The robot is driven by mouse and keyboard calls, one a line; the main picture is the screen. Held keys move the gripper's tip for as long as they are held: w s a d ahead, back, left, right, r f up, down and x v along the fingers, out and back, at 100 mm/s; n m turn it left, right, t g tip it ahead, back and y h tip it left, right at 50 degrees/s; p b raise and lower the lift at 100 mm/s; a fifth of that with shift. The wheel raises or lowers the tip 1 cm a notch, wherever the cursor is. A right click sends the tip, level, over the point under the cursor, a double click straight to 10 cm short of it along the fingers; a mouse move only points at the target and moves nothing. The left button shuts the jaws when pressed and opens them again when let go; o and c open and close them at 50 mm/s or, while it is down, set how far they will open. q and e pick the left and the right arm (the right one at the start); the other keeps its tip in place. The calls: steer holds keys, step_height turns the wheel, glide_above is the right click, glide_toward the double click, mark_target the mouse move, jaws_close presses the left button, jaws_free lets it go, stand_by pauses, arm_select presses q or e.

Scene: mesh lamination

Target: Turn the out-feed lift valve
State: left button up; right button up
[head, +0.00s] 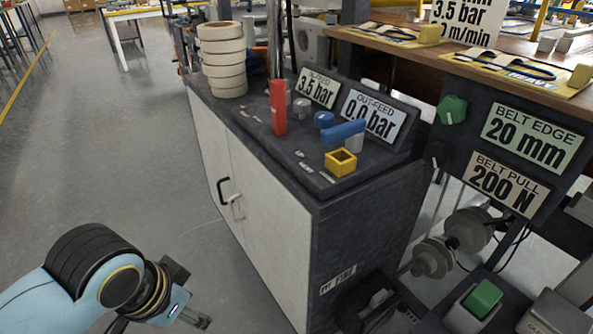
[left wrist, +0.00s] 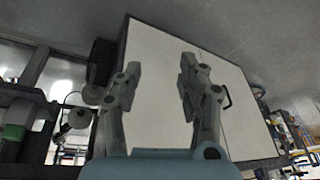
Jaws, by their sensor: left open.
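The out-feed gauge (head: 373,117) on the dark console reads 0.0 bar. In front of it a blue lever (head: 343,132) lies crosswise, which looks like the out-feed lift valve. A red lever (head: 277,106) stands out to its left, near a second gauge (head: 319,88) reading 3.5 bar. My left gripper (head: 197,318) is low at the bottom left of the head view, in front of the cabinet and well below the levers. In the left wrist view its two fingers (left wrist: 159,80) are apart and empty, facing the white cabinet doors. My right gripper is not in view.
A belt panel (head: 528,137) with a green knob (head: 452,109) is at right. Floor at left is clear.

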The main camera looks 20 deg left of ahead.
arm_select(q)
steer(key=w+d+r+m+t+h, duration=0.2)
steer(key=w+d+r, duration=0.1)
steer(key=w+r, duration=0.45)
steer(key=m+t+h, duration=0.3)
steer(key=t+h, duration=0.2)
steer(key=t, duration=0.1)
glide_toward(340, 127)
steer(key=b+x, duration=0.1)
steer(key=x, duration=0.8)
steer(key=shift+w+f, duration=0.15)
steer(key=shift+w, duration=0.15)
steer(key=shift+w+d+f, duration=0.15)
steer(key=shift+w+d, duration=0.15)
steer(key=shift+w, duration=0.05)
jaws_close()
